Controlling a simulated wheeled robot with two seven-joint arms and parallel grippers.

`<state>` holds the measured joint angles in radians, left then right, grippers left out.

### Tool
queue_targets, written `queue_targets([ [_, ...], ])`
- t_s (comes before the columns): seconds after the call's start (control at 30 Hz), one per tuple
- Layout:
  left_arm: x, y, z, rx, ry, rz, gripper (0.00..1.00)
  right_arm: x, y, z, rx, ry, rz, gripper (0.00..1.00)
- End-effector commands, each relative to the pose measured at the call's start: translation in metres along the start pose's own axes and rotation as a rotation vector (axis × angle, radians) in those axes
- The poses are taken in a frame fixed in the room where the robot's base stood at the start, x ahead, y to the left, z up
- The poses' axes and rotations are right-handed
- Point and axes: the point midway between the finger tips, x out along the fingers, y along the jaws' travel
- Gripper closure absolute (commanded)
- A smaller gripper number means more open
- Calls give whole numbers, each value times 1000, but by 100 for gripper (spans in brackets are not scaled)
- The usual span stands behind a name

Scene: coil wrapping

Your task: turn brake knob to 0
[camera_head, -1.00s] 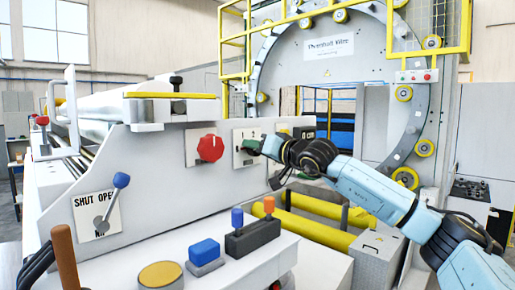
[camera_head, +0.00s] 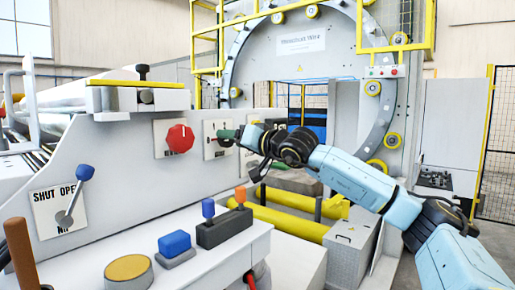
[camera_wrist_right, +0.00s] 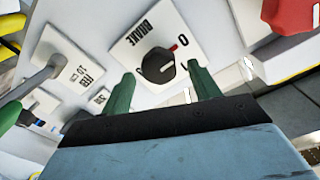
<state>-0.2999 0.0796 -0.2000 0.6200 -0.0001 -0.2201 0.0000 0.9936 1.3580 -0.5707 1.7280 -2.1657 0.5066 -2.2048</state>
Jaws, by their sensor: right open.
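The brake knob (camera_wrist_right: 158,66) is black and sits on a white plate (camera_wrist_right: 128,47) marked BRAKE and 0 in the right wrist view. A red mark on the knob's edge points towards the 0. My right gripper (camera_wrist_right: 163,84) has green fingers, spread apart and empty, with the knob just beyond and between their tips. In the head view my right gripper (camera_head: 231,136) comes in from the right at the brake plate (camera_head: 212,149), and its fingers partly cover the knob. Whether a finger touches the knob cannot be told. My left gripper is not in view.
A red knob (camera_head: 180,139) is left of the brake plate. A lever (camera_head: 76,196) marked SHUT OPEN is further left. A console (camera_head: 200,262) with buttons and small levers stands in front. Yellow rollers (camera_head: 285,222) lie below my right arm.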

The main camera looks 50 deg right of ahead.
Motion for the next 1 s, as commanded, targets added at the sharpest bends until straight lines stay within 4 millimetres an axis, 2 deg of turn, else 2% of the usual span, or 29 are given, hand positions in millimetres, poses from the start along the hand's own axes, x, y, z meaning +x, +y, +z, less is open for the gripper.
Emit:
queue_targets([
  [0.03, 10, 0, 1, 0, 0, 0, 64, -10, 4, 4, -4, 0, 3, 39],
  [0.2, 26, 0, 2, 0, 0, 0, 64, -41, 4, 4, -5, 0, 4, 39],
  [0.5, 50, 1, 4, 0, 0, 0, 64, -85, 2, 4, -4, -2, 4, 39],
  [0.73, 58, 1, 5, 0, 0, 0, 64, -103, 1, 2, 0, -1, 1, 39],
  [1.0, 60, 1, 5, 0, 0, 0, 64, -107, 0, 1, 1, -2, 0, 39],
])
